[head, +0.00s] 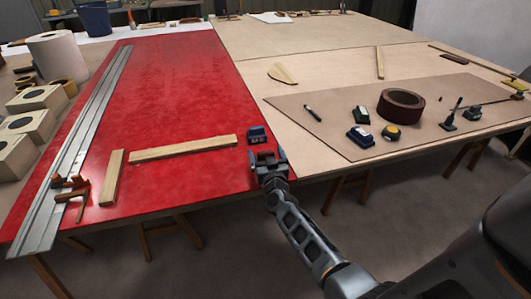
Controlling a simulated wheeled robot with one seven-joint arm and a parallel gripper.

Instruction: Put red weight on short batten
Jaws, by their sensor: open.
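The short batten (113,177) is a pale wooden strip lying on the red panel, near its front left. A longer batten (183,147) lies to its right, angled across the panel. I cannot make out a clearly red weight. A small dark blue block (257,134) sits on the red panel near its right edge. My gripper (267,156) is open just in front of this block, over the panel's front right corner. I see nothing held, though the inside of the jaws is dark and hard to read.
A long metal rail (85,130) and orange-brown clamps (74,187) lie left on the red panel (185,85). The red panel's middle is clear.

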